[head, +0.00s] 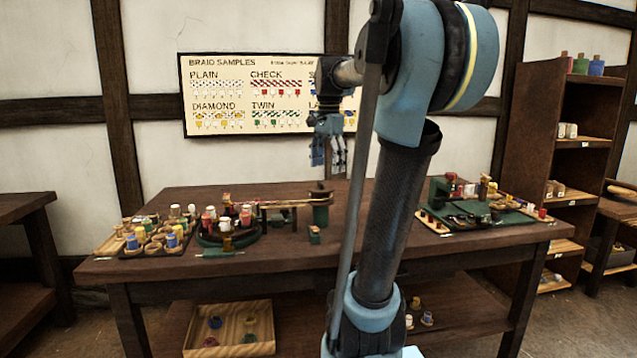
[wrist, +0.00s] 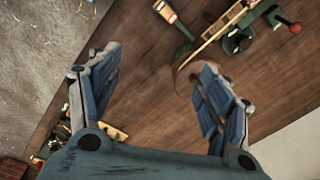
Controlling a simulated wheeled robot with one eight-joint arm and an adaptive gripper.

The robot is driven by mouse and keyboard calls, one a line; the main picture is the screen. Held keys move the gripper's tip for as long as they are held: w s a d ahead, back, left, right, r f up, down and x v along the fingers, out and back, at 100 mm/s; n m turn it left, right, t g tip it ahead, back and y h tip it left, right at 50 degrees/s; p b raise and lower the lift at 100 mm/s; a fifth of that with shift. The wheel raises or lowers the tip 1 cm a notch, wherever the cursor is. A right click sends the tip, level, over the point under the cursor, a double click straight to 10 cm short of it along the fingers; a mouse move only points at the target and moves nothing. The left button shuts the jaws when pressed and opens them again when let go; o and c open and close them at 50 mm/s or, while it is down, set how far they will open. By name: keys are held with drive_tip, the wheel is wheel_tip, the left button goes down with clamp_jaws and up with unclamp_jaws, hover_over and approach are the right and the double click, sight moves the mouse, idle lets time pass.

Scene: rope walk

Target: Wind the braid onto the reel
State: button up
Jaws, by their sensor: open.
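My gripper (head: 328,155) hangs fingers-down above the back of the table, in front of the wall poster. In the wrist view my gripper (wrist: 155,95) is open, with nothing between its fingers. In the head view a green drum-like thing (head: 320,213), which looks like the reel, stands on the table below the gripper. A narrow light strip (head: 287,203) runs from the round bobbin stand (head: 227,238) toward it; I cannot tell whether this is braid or wood. In the wrist view a round brown rim (wrist: 183,72) lies partly hidden behind the right finger.
A bobbin board (head: 155,243) stands at the table's left. A green mat (head: 485,215) with bobbins and tools lies at the right. A small green block (head: 314,235) sits at the front middle. A red-knobbed part (wrist: 295,27) shows in the wrist view. A wooden box (head: 230,330) is below.

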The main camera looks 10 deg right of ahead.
sight(321, 182)
drive_tip(key=w+r+m, duration=0.6)
drive_tip(key=w+r, duration=0.3)
drive_tip(key=w, duration=0.3)
drive_tip(key=shift+g, duration=0.4)
drive_tip(key=f, duration=1.7)
drive_tip(key=shift+s+f, duration=0.2)
drive_tip(key=shift+f, duration=0.05)
